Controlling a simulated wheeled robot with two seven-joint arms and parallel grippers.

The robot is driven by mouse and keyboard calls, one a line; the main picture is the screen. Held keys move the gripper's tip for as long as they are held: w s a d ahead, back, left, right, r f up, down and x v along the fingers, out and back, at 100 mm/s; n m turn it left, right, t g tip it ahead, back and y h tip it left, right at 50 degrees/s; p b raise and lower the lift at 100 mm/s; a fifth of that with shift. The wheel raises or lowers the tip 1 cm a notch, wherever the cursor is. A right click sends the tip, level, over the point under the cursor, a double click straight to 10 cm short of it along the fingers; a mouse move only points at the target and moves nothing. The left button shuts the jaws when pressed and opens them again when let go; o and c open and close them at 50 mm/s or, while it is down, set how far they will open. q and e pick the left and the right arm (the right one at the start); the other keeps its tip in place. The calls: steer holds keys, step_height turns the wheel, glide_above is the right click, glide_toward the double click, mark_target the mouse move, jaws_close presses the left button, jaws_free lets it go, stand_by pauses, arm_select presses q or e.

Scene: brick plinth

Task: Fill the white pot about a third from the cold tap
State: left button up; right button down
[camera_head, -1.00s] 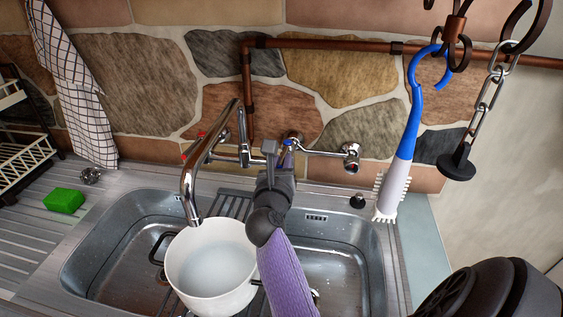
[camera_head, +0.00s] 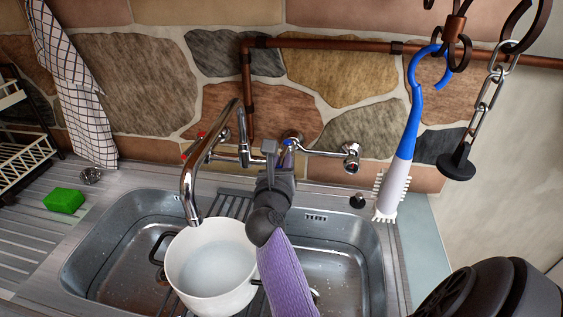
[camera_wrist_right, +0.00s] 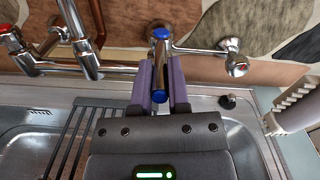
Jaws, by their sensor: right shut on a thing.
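The white pot (camera_head: 240,285) stands upright in the sink, over the divider between the two basins. Pale, clear water shows inside it; its exact depth is hard to judge. The chrome spout (camera_head: 188,180) ends above the pot's back left rim, and I see no clear stream from it. The blue-marked cold tap (camera_head: 292,137) is on the wall mixer, and its handle also shows in the right wrist view (camera_wrist_right: 160,62). My right gripper (camera_head: 285,160) is shut on this handle, with its purple fingers (camera_wrist_right: 161,85) on either side. My left gripper is not in view.
The red-marked hot tap (camera_wrist_right: 12,40) is left of the spout. A green sponge (camera_head: 64,200) lies on the left drainboard. A blue and white brush (camera_head: 404,150) hangs at the right, near a chain (camera_head: 487,95). A drying grid (camera_wrist_right: 80,125) bridges the basins.

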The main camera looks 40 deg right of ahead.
steer(key=n+t+y+p, duration=0.1)
steer(key=p, duration=0.1)
steer(key=s+d+n+t+y+p, duration=0.1)
steer(key=y+p, duration=0.1)
steer(key=p, duration=0.1)
steer(key=shift+s+d+n+t, duration=0.1)
steer(key=shift+s+n+t, duration=0.05)
steer(key=shift+n+t, duration=0.2)
steer(key=c, duration=0.6)
jaws_free()
